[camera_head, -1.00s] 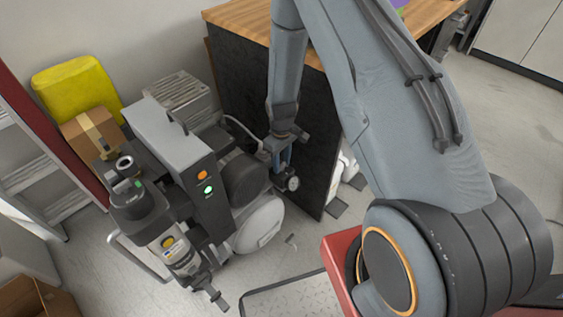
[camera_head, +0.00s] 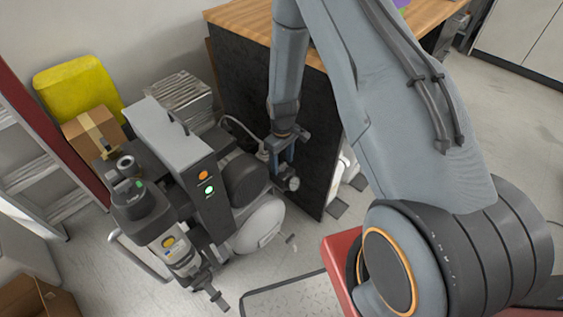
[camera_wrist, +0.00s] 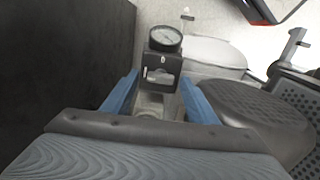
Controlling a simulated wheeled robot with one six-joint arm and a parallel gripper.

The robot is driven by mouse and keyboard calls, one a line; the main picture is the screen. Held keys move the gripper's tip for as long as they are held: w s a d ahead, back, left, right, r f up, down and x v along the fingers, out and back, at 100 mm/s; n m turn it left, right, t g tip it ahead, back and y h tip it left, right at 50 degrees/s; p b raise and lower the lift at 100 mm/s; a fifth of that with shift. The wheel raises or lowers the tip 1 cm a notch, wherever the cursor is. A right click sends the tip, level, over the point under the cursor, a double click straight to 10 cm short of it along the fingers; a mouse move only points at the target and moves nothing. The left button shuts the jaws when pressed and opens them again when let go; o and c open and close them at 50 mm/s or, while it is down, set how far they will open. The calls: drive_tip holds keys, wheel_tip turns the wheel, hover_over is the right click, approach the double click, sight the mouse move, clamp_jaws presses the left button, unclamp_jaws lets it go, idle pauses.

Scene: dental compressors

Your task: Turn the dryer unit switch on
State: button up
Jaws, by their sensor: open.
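The compressor machine has a dark control panel (camera_head: 207,205) with an orange light above a green-white one in the head view. At its right side is a small round gauge (camera_head: 292,184), just below my gripper (camera_head: 281,155). In the wrist view the gauge (camera_wrist: 165,38) sits over a black box (camera_wrist: 160,70) with a small light mark and a slot; I cannot tell if this is the dryer unit switch. My gripper (camera_wrist: 160,84) is open, its blue fingers on either side of the box's lower part. Contact cannot be told. The gripper body hides what lies below.
A black-sided bench (camera_head: 262,110) with a wooden top stands close to my gripper. A rounded grey tank (camera_head: 260,225) and a dark ribbed cover (camera_wrist: 255,110) lie on the other side. A yellow case (camera_head: 78,88), a cardboard box (camera_head: 93,132) and a ladder (camera_head: 45,165) are at left.

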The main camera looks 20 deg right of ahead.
sight(282, 165)
wheel_tip(282, 165, up, 8)
drive_tip(key=shift+f, duration=0.25)
idle(0.5)
